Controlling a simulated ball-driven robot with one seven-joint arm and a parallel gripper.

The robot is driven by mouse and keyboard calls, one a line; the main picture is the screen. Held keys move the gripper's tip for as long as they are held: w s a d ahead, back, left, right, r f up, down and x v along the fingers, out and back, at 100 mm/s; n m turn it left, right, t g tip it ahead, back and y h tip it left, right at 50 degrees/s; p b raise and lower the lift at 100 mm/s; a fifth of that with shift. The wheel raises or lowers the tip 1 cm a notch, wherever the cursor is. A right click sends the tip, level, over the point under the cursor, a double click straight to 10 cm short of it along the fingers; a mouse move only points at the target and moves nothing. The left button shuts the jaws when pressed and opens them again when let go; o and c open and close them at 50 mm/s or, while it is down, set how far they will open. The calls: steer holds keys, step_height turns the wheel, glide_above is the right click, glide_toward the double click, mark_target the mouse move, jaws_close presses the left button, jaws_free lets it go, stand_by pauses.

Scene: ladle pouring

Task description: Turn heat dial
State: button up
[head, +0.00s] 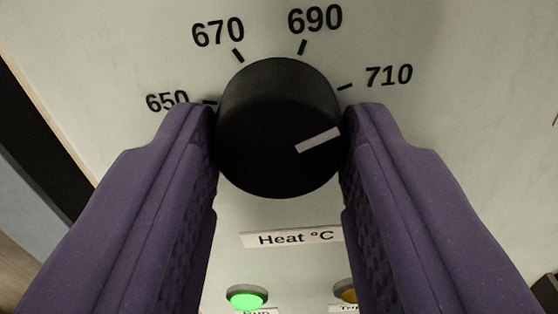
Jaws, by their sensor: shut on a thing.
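The heat dial (270,110) is a round black knob on a pale panel, in the upper middle of the head view. Its white pointer mark (318,140) points to the right and slightly up, below the 710 tick. The printed marks 650, 670, 690 and 710 arc around its upper side. My gripper (280,125) has two purple fingers, one on the left and one on the right side of the dial. It is shut on the dial. The fingers hide the dial's outer side edges and part of the 650 mark.
A "Heat °C" label (293,238) sits below the dial. A lit green lamp (247,298) and an amber lamp (347,291), partly hidden by the right finger, are at the bottom. The panel (130,40) ends at a dark edge (38,130) on the left.

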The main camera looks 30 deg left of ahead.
steer(key=n+b, duration=0.2)
steer(key=b, duration=0.1)
steer(key=n+b, duration=0.2)
steer(key=b, duration=0.1)
steer(key=shift+f, duration=0.3)
steer(key=n+b, duration=0.4)
steer(key=b, duration=0.1)
steer(key=shift+n, duration=0.3)
steer(key=n+b, duration=0.3)
steer(key=n, duration=0.1)
steer(key=shift+d+r+n+b, duration=0.1)
steer(key=shift+r+n+b, duration=0.05)
steer(key=shift+n+b, duration=0.15)
steer(key=n+b, duration=0.3)
steer(key=n, duration=0.2)
steer(key=shift+r, duration=0.1)
steer(key=n+b, duration=0.1)
steer(key=n, duration=0.4)
steer(key=shift+b, duration=0.4)
steer(key=n+b, duration=0.1)
steer(key=n, duration=0.3)
steer(key=shift+r, duration=0.1)
steer(key=n+b, duration=0.2)
steer(key=n, duration=0.3)
steer(key=n+b, duration=0.1)
steer(key=n, duration=0.4)
